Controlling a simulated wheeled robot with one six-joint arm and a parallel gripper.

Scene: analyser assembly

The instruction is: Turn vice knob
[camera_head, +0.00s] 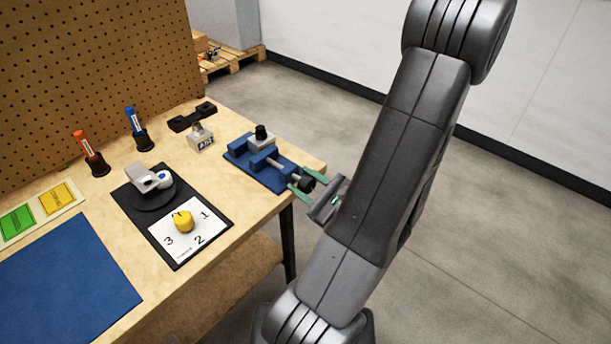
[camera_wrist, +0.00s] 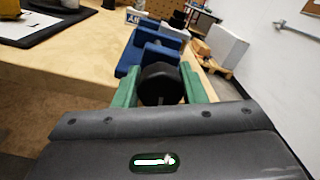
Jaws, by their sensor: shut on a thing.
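The blue vice (camera_head: 262,164) sits at the right end of the table, with a grey and black part (camera_head: 261,138) at its jaws. Its black knob (camera_head: 306,184) is at the vice's near end, by the table edge. My gripper (camera_head: 303,183) has green fingers shut on the knob, one on each side. In the wrist view the dark faceted knob (camera_wrist: 161,84) sits between the green fingers (camera_wrist: 160,88), with the blue vice (camera_wrist: 150,47) behind it. The knob's far side is hidden.
A black plate with a numbered card (camera_head: 187,236) and yellow knob lies left of the vice. A small labelled block (camera_head: 201,137) and a black bracket (camera_head: 192,117) stand behind. Orange (camera_head: 90,152) and blue (camera_head: 138,128) pens stand in holders. Open floor lies right of the table.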

